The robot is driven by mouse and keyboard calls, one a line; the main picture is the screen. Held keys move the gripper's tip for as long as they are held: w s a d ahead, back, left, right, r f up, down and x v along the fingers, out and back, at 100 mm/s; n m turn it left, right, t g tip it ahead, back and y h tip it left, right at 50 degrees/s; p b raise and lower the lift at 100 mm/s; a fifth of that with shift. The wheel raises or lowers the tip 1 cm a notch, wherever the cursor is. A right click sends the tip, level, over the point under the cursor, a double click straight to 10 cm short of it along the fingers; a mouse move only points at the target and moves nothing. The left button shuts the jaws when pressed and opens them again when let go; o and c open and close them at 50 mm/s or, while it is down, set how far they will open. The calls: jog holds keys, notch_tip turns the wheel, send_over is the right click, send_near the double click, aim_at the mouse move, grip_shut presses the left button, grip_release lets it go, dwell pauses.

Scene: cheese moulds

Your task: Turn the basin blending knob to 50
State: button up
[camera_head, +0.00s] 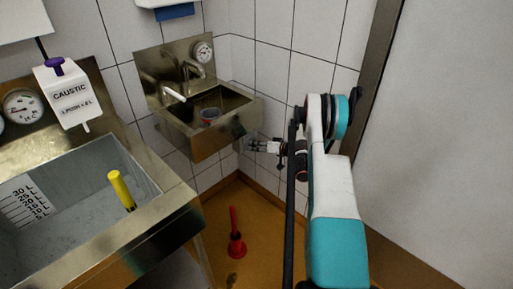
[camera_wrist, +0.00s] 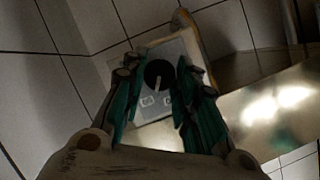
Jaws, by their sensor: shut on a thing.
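The blending knob (camera_wrist: 158,72) is a black round knob with a pale pointer line, on a light plate (camera_wrist: 177,48) with small labels in the wrist view. The pointer runs up and down with a slight tilt; the label figures are too small to read. My gripper (camera_wrist: 160,80) has its teal fingers on either side of the knob and is shut on it. In the head view my gripper (camera_head: 264,146) is at the right side of the steel basin (camera_head: 212,147) in the corner, and the knob is hidden there.
A round dial (camera_head: 202,51) and taps are on the basin's back panel. A larger steel sink (camera_head: 150,222) with a yellow-handled thing (camera_head: 121,188) is at left, below a caustic dispenser (camera_head: 70,92). A red plunger-like thing (camera_head: 236,240) stands on the floor. Tiled walls are close.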

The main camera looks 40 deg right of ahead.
jog(key=shift+d+m+y, duration=0.1)
jog(key=shift+m+y, duration=0.4)
jog(key=shift+m, duration=0.2)
jog(key=o, duration=1.1)
jog(key=v, duration=1.2)
jog(key=shift+f, duration=0.1)
